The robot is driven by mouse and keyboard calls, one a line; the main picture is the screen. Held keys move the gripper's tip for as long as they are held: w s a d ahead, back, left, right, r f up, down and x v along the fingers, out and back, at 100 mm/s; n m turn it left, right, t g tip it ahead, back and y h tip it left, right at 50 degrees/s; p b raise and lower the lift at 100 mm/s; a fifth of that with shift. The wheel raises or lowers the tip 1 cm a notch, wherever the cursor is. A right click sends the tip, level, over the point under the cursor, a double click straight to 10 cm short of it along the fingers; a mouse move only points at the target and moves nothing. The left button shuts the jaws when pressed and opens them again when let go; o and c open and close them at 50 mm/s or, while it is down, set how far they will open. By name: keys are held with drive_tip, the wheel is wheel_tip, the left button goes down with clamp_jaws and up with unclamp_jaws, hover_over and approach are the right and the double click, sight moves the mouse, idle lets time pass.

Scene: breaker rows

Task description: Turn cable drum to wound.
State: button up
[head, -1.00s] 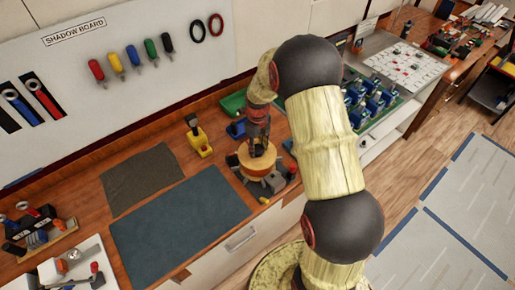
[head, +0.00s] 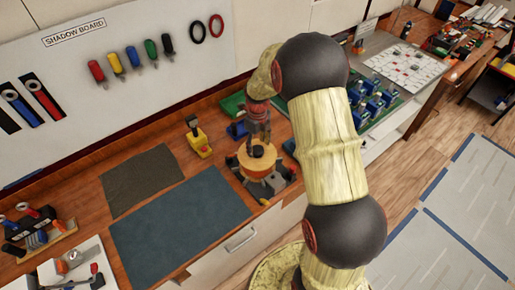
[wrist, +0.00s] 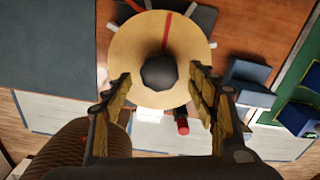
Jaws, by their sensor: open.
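The cable drum (head: 262,164) is a round, pale wooden disc standing on the bench in a dark holder. In the wrist view the drum (wrist: 120,45) is seen from above, with a dark round hub (wrist: 158,72) at its centre and a red stripe (wrist: 167,28) running from near the hub to the rim at the top. My gripper (wrist: 160,82) is open and empty. Its fingers lie on either side of the hub in this view, over the drum's lower part. In the head view my gripper (head: 258,138) is just above the drum; contact cannot be told.
A yellow-based device (head: 200,146) stands left of the drum. A blue bin (head: 237,130) and a green board with blue parts (head: 372,106) are behind and right. A blue-grey mat (head: 180,225) lies clear at the left. A red-tipped part (wrist: 183,127) shows below the drum.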

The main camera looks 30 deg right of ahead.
wheel_tip(320, 180, up, 10)
drive_tip(key=shift+f, duration=0.15)
idle(0.6)
